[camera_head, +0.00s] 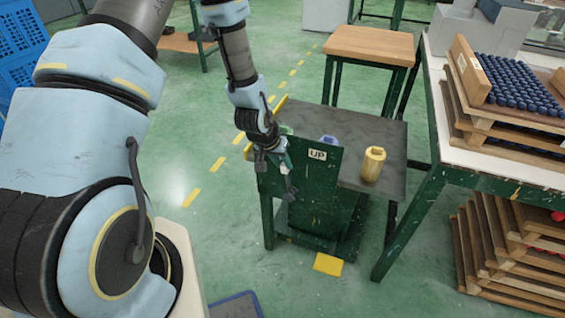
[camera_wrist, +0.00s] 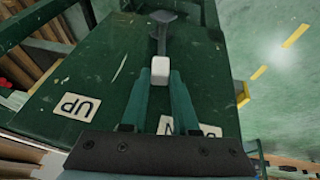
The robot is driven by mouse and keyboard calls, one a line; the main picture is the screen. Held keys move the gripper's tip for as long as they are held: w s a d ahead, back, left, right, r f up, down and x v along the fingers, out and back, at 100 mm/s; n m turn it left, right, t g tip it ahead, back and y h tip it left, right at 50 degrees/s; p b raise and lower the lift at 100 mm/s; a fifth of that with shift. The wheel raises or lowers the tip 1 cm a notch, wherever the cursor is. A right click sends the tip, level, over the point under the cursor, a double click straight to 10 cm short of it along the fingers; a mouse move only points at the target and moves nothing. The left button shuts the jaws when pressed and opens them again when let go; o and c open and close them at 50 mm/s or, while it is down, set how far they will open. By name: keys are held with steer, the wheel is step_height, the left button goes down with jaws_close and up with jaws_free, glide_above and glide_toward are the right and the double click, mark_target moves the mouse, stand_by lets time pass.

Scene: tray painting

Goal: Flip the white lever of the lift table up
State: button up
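The lift table's green front panel (camera_head: 318,185) carries an UP label (camera_head: 317,154). The UP label (camera_wrist: 77,106) is upside down in the wrist view, and a second label (camera_wrist: 190,128) is partly hidden by my gripper, with an N showing. The lever's white knob (camera_wrist: 160,70) sits on a dark arm reaching back to a grey base (camera_wrist: 163,17). My gripper (camera_wrist: 158,80) is open, with its two teal fingertips on either side of the white knob; I cannot tell whether they touch it. In the head view my gripper (camera_head: 284,164) is at the panel's left side.
A yellow container (camera_head: 373,164) and a small blue-violet item (camera_head: 328,140) stand on the table's grey top (camera_head: 390,140). A wooden-topped table (camera_head: 370,45) stands behind. A bench with stacked wooden trays (camera_head: 470,135) is at the right. Green floor lies open at the front left.

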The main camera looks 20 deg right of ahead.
jaws_close()
stand_by(0.9)
